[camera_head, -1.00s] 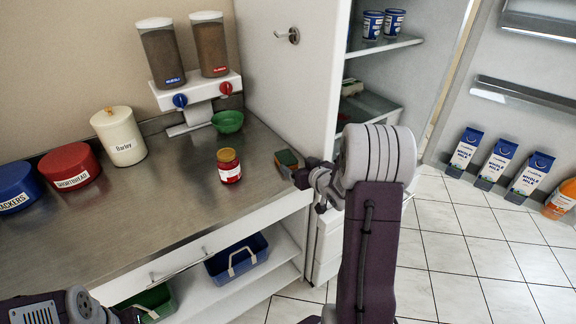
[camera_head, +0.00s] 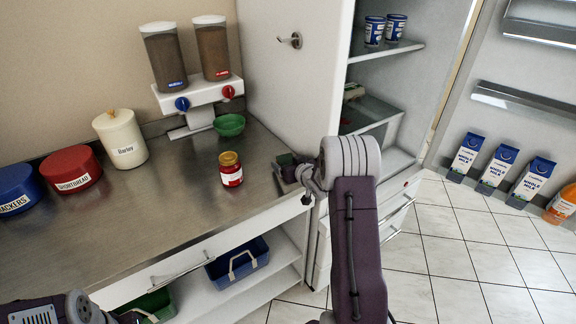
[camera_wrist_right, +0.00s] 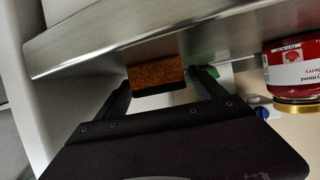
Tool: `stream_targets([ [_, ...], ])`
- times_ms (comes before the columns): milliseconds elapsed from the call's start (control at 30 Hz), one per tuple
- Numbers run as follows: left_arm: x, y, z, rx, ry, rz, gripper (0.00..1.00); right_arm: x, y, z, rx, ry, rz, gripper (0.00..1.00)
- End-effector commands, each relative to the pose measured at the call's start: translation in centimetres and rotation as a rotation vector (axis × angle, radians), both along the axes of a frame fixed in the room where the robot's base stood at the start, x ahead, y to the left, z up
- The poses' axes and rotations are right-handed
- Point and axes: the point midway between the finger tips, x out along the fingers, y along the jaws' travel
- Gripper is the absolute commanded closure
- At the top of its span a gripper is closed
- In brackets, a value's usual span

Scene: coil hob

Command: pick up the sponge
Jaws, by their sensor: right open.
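The sponge (camera_wrist_right: 157,76) shows in the right wrist view as a brown-orange block with a dark lower edge, near the metal counter edge. My right gripper (camera_wrist_right: 161,86) is open, with one finger on each side of the sponge; I cannot tell whether they touch it. In the head view my right gripper (camera_head: 297,172) is at the counter's right end and hides most of the sponge. Part of my left arm shows at the bottom left of the head view; its jaws are not clear.
A red jar with a yellow lid (camera_head: 231,169) stands left of my right gripper. A green bowl (camera_head: 229,125) sits behind it, by the dispenser (camera_head: 200,92). The open fridge (camera_head: 384,100) is close on the right. The counter's (camera_head: 130,215) front is clear.

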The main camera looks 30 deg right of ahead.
Motion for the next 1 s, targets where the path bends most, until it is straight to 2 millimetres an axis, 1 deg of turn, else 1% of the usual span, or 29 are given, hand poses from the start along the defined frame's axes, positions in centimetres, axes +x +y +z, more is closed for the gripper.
stream_targets([
  [67, 0.0, 0.0, 0.0, 0.0, 0.0, 0.0, 0.64, 0.0, 0.0, 0.0, 0.0, 0.0, 0.0, 0.2],
  [100, 0.0, 0.0, 0.0, 0.0, 0.0, 0.0, 0.64, 0.0, 0.0, 0.0, 0.0, 0.0, 0.0, 0.31],
  [167, 0.0, 0.0, 0.0, 0.0, 0.0, 0.0, 0.64, 0.0, 0.0, 0.0, -0.001, 0.0, 0.0, 0.48],
  [200, 0.0, 0.0, 0.0, 0.0, 0.0, 0.0, 0.64, 0.0, 0.0, 0.0, -0.001, 0.0, 0.0, 0.59],
  [300, 0.0, 0.0, 0.0, 0.0, 0.0, 0.0, 0.64, 0.0, 0.0, 0.0, -0.001, 0.0, 0.0, 0.83],
  [500, 0.0, 0.0, 0.0, 0.0, 0.0, 0.0, 0.64, 0.0, 0.0, 0.1, -0.001, 0.0, 0.0, 0.83],
  [567, 0.0, 0.0, 0.2, 0.0, 0.0, 0.0, 0.64, 0.0, 0.0, 0.6, -0.002, -0.002, 0.002, 0.83],
  [667, 0.0, 0.0, 0.6, 0.0, 0.0, 0.0, 0.64, 0.0, 0.0, 2.7, -0.003, -0.005, 0.001, 0.83],
  [700, 0.0, 0.0, 0.9, 0.0, 0.0, 0.0, 0.64, 0.0, 0.0, 3.8, -0.004, -0.005, 0.002, 0.83],
  [833, 0.0, 0.0, 1.7, 0.0, 0.0, 0.0, 0.64, 0.0, 0.0, 7.1, -0.004, -0.005, 0.002, 0.83],
  [900, 0.0, 0.0, 2.1, 0.0, 0.0, 0.0, 0.64, 0.0, 0.0, 8.4, -0.004, -0.004, 0.002, 0.83],
  [1000, 0.0, 0.0, 2.5, 0.0, 0.0, 0.0, 0.64, 0.0, 0.0, 9.6, -0.003, -0.002, 0.002, 0.83],
])
